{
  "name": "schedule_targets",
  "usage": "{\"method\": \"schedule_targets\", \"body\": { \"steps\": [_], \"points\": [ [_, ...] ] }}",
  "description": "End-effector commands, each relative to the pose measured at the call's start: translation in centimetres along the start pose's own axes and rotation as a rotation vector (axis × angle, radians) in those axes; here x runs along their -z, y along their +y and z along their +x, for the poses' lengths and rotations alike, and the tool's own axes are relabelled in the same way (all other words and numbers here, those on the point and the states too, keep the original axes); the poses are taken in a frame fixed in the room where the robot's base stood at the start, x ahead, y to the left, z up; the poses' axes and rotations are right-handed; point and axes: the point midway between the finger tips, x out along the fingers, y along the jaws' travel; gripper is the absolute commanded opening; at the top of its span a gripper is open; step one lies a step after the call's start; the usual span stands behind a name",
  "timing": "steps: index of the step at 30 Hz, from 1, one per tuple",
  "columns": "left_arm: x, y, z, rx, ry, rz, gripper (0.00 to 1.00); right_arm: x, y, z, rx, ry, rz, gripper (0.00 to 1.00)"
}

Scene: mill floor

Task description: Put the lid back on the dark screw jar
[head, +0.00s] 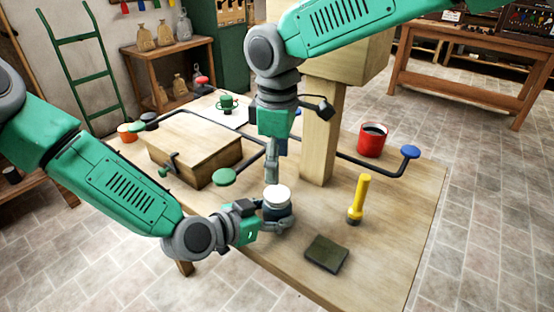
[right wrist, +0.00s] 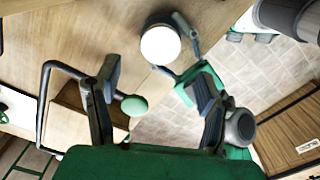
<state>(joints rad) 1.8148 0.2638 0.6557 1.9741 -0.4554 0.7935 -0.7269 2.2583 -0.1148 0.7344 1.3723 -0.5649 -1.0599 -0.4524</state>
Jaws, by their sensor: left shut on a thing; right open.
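The dark jar (head: 277,211) stands upright near the table's front edge, with a white lid (head: 277,194) on its top. I cannot tell whether the lid is screwed down. My left gripper (head: 276,224) is shut around the jar's body from the left. In the right wrist view the lid (right wrist: 160,44) is a bright disc, and the left gripper (right wrist: 177,50) is beside it, hiding part of the jar. My right gripper (head: 272,178) points down just above and behind the lid. It is open and empty, with its fingers (right wrist: 158,88) spread apart in the wrist view.
A wooden box (head: 195,150), a bent dark rod with a green knob (head: 224,176) and a blue knob (head: 410,152), and a wooden post (head: 318,135) stand behind. A yellow-handled tool (head: 360,195), a dark pad (head: 326,253) and a red mug (head: 373,141) are to the right.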

Motion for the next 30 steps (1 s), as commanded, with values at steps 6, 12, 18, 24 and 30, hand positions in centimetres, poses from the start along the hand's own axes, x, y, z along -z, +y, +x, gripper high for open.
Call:
{"method": "schedule_targets", "body": {
  "steps": [6,12,18,24,30],
  "points": [
    [0.0,0.0,0.0,0.000,0.000,0.000,0.00,0.0,-0.1,1.1,0.004,0.000,0.002,0.64],
    [0.0,0.0,0.0,-0.001,0.000,0.000,0.00,0.1,-0.1,4.1,0.005,0.001,0.002,0.64],
    [0.0,0.0,0.0,0.000,0.000,0.000,0.00,0.1,-0.1,6.8,0.003,0.002,0.002,0.64],
    [0.0,0.0,0.0,0.000,0.000,0.000,0.00,0.1,-0.1,8.0,0.002,0.003,0.003,0.64],
    [0.0,0.0,0.0,0.000,0.000,0.000,0.00,0.1,-0.1,8.0,0.001,0.003,0.003,0.64]
  ]
}}
